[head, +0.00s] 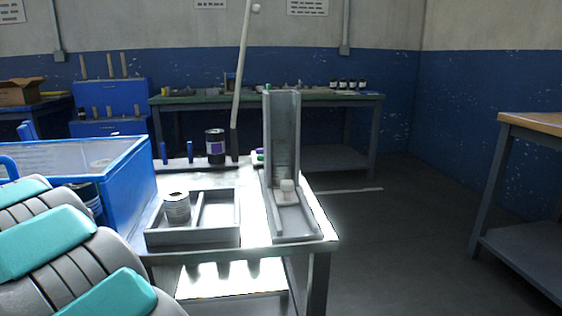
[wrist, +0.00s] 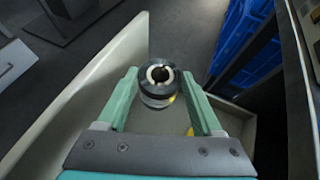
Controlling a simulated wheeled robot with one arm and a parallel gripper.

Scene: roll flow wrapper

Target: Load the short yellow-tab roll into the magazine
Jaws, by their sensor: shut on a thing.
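In the wrist view my gripper (wrist: 160,88) is shut on a short dark roll (wrist: 158,101) with a pale ring around its core. A bit of yellow shows on the roll's side. The roll's end faces the camera between the two green fingers, above a pale-walled bin (wrist: 128,52). Whether the roll touches the bin floor is unclear. In the head view the magazine appears to be the tall grey upright channel (head: 283,130) on the bench, with a small white block (head: 287,190) at its foot. My fingers do not show in the head view.
A grey divided tray (head: 192,237) left of the magazine holds a silver roll (head: 177,208). A dark can (head: 215,146) stands behind it. A blue crate (head: 125,190) is at the bench's left, beside my arm.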

